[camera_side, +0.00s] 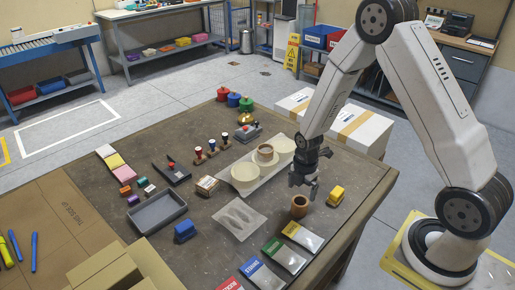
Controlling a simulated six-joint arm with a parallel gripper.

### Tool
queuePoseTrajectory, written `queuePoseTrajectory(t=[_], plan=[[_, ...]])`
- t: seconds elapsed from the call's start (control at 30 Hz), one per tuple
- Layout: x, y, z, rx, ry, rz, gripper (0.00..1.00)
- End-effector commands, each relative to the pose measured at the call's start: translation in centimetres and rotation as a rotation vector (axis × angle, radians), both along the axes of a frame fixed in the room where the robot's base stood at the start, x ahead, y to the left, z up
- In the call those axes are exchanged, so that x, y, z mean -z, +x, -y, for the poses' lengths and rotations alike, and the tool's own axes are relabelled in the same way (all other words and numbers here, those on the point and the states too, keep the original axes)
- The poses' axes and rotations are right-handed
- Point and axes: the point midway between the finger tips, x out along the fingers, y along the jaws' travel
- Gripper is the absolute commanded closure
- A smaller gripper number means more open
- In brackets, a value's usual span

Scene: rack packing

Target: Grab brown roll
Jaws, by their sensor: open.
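A brown roll (300,207) stands upright on the brown table, with its round hole facing up, near the table's right part. Another tan-brown ring (265,153) sits among cream rolls (245,174) on a pale tray (262,187). My gripper (303,187) points down just above and behind the brown roll near the right edge. Its fingers are apart and nothing shows between them. The exact gap between the fingertips and this roll is hard to tell.
A yellow block (336,195) lies close right of the brown roll. Clear bags with a green label (272,247) and a yellow label (291,230) lie in front. A clear pouch (239,218) lies to the left. White boxes (350,127) stand behind the table's right edge.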

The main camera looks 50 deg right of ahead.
Motion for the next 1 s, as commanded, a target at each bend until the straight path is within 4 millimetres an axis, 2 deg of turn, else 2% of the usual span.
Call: queuePoseTrajectory(t=[0.33,0.77,1.0], plan=[[2.1,0.0,0.0,0.002,0.0,-0.001,0.0],[3.0,-0.1,0.0,0.002,0.0,-0.001,0.0],[5.0,-0.2,0.0,0.002,0.001,-0.003,0.0]])
